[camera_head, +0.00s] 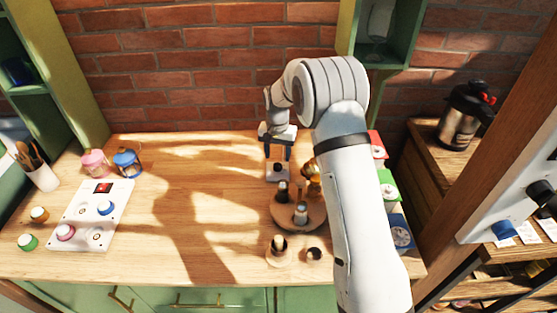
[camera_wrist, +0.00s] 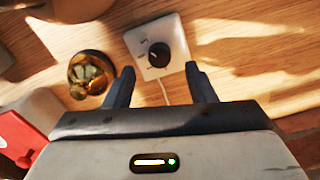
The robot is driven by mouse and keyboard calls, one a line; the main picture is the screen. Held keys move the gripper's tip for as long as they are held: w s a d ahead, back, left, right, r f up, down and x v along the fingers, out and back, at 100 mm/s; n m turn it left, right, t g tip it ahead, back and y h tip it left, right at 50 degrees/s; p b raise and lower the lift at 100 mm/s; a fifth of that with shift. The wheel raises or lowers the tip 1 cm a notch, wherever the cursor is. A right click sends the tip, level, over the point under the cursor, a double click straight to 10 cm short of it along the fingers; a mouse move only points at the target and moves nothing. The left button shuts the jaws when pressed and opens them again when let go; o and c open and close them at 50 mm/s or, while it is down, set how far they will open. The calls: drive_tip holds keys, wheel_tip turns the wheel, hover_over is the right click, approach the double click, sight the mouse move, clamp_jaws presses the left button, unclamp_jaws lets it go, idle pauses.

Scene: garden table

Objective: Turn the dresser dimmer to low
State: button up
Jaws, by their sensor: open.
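The dimmer (camera_wrist: 157,50) is a small white square plate with a round black knob (camera_wrist: 159,55) and a white cord, lying on the wooden top. Small dark marks ring the knob, too small to read. My gripper (camera_wrist: 163,82) is open, with the dimmer between and just beyond its two dark fingertips in the wrist view. Nothing is between the fingers. In the head view my gripper (camera_head: 278,152) hangs over the back of the top, with the white plate (camera_head: 278,172) and black knob just below it.
A brass-coloured object (camera_wrist: 90,72) sits close left of the fingers in the wrist view. A round wooden tray (camera_head: 290,220) with several small bottles stands in front of the dimmer. Red, green and blue boxes (camera_head: 400,232) line the right edge. The middle left is clear.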

sight(278, 165)
drive_tip(key=shift+f+p, duration=0.35)
drive_tip(key=shift+f, duration=1.8)
drive_tip(key=shift+c, duration=0.3)
drive_tip(key=c, duration=0.9)
